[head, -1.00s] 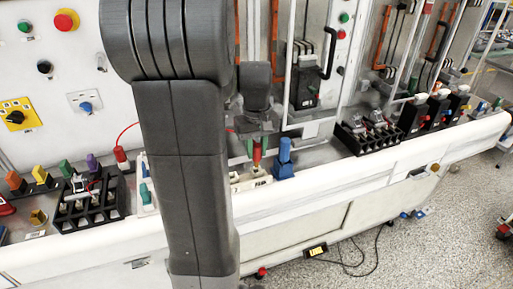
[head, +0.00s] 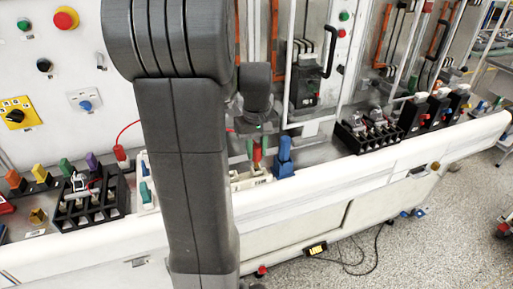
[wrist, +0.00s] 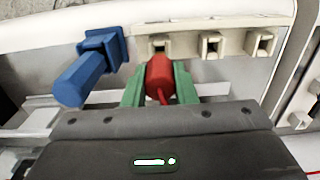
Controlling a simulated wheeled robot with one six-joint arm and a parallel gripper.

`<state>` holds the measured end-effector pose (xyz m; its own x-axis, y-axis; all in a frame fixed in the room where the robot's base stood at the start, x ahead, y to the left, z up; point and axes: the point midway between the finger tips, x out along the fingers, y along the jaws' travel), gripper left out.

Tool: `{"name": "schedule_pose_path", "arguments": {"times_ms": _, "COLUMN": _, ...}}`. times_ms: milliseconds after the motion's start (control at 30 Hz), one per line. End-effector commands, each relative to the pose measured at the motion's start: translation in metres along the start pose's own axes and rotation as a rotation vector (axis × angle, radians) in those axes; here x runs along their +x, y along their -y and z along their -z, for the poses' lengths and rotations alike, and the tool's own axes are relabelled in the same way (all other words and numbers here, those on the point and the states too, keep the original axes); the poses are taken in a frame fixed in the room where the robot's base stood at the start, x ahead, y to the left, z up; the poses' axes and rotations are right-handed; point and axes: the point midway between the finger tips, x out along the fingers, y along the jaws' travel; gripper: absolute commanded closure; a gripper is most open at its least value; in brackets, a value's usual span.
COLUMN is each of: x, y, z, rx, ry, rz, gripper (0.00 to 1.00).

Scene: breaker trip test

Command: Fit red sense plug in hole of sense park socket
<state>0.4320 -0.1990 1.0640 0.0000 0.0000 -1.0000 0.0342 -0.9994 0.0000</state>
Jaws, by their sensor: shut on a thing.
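My gripper (wrist: 160,85) has green fingers and is shut on the red sense plug (wrist: 160,75), with a finger on each side of it. A thin red lead runs back from the plug. The plug's far end is at the left hole of the cream sense park socket (wrist: 185,43), and the hole's upper part shows beyond it. I cannot tell whether its tip is inside the hole. In the head view, the red plug (head: 257,156) is upright over the cream socket (head: 243,182), partly hidden by my arm.
A blue plug (wrist: 85,72) stands close left of the gripper in the wrist view; it shows right of it in the head view (head: 284,156). Black racks (head: 90,205) and (head: 368,135) flank the spot along the bench. A red plug with a lead (head: 121,156) stands at left.

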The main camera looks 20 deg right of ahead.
Motion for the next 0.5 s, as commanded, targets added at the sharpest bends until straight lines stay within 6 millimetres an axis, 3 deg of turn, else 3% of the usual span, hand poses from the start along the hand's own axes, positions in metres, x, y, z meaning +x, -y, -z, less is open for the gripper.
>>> {"name": "schedule_pose_path", "arguments": {"times_ms": 500, "x": 0.014, "y": 0.000, "z": 0.000, "rx": 0.000, "ry": 0.000, "rz": 0.000, "gripper": 0.98}}
